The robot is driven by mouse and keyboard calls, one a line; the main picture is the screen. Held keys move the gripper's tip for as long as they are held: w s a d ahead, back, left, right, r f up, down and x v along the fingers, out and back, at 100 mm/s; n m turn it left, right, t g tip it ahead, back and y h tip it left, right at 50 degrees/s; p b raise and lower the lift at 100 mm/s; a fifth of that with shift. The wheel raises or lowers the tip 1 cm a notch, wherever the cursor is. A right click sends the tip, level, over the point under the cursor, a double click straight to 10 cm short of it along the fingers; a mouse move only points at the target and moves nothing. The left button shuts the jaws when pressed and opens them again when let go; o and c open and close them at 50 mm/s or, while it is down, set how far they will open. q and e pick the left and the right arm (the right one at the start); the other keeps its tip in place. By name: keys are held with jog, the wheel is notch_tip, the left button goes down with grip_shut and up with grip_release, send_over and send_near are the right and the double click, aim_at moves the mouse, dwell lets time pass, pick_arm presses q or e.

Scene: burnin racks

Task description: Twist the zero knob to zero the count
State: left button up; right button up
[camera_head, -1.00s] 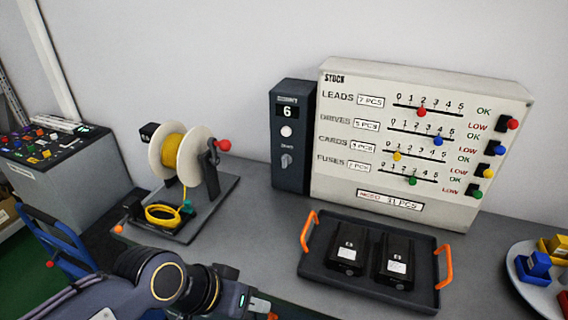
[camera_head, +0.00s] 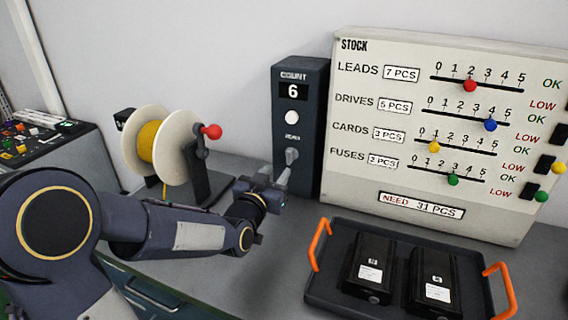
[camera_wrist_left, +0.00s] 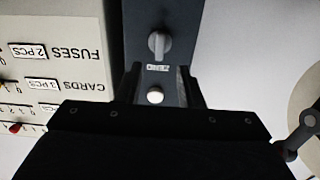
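The dark count box (camera_head: 311,130) stands against the wall, and its display (camera_head: 293,92) reads 6. A round white button (camera_head: 291,118) sits under the display. The grey zero knob (camera_head: 291,155) is on the lower front of the box. It also shows in the left wrist view (camera_wrist_left: 159,44), its bar lined up with the box's length. My left gripper (camera_head: 279,177) is just in front of and below the knob. In the left wrist view my fingers (camera_wrist_left: 160,82) are apart, with the knob beyond their tips and nothing between them. My right gripper is out of view.
A stock board (camera_head: 440,130) with coloured sliders stands right of the box. A dark tray (camera_head: 330,285) with orange handles holds two black blocks in front. A cable reel (camera_head: 180,150) with a red-knobbed crank stands close behind my left arm.

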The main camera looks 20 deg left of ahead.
aim_at(288, 157)
pick_arm(q)
jog(key=w+p, duration=0.1)
jog(key=w, duration=0.6)
jog(key=shift+a, duration=0.2)
grip_shut()
